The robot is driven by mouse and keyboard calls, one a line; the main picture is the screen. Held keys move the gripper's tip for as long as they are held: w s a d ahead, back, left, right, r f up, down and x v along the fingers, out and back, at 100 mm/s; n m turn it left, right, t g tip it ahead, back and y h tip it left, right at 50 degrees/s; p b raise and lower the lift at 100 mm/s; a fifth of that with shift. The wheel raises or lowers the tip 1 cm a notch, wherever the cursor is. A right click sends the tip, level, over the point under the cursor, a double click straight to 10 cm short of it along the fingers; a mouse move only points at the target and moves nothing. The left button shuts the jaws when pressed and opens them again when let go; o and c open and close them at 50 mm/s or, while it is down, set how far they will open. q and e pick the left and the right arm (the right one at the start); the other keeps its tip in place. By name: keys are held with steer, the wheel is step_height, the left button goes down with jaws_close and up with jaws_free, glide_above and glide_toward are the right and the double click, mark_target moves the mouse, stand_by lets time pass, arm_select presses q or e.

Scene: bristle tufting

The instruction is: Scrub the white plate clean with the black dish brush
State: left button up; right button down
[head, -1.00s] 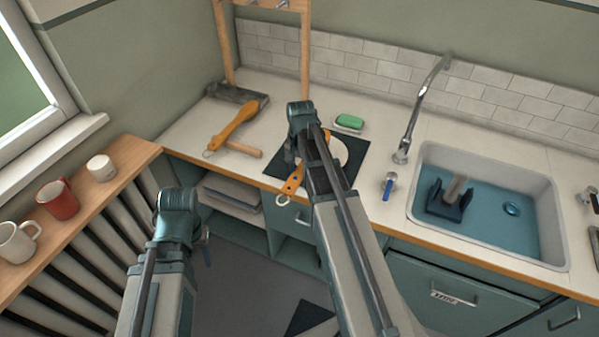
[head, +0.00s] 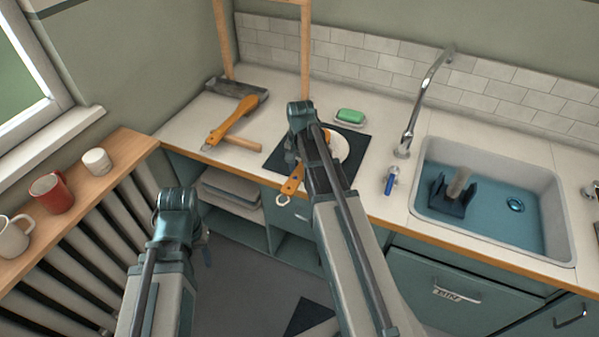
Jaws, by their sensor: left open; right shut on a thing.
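The white plate (head: 339,146) lies on a dark mat (head: 355,153) on the counter, mostly hidden behind my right arm. My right gripper (head: 292,160) is over the left part of the mat, shut on an orange-handled tool (head: 292,181). The handle slants down past the counter's front edge and ends in a pale ring. Its head is hidden, so I cannot see whether it is the black dish brush or whether it touches the plate. My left gripper (head: 204,243) is low in front of the counter, open and empty, its fingers partly hidden.
A green soap (head: 350,117) lies behind the plate. A grey-headed, orange-handled tool (head: 233,118) and wooden piece (head: 243,143) lie left. The sink (head: 563,235) holds a blue object (head: 449,200); a tap (head: 411,127) stands beside it. Mugs (head: 52,194) line the left ledge.

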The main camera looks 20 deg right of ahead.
steer(key=shift+f+b, duration=0.4)
steer(key=shift+f, duration=0.05)
steer(key=shift+w+d, duration=0.4)
steer(key=shift+d, duration=0.05)
steer(key=shift+s+a, duration=0.85)
steer(key=shift+a, duration=0.1)
steer(key=shift+w+f, duration=0.1)
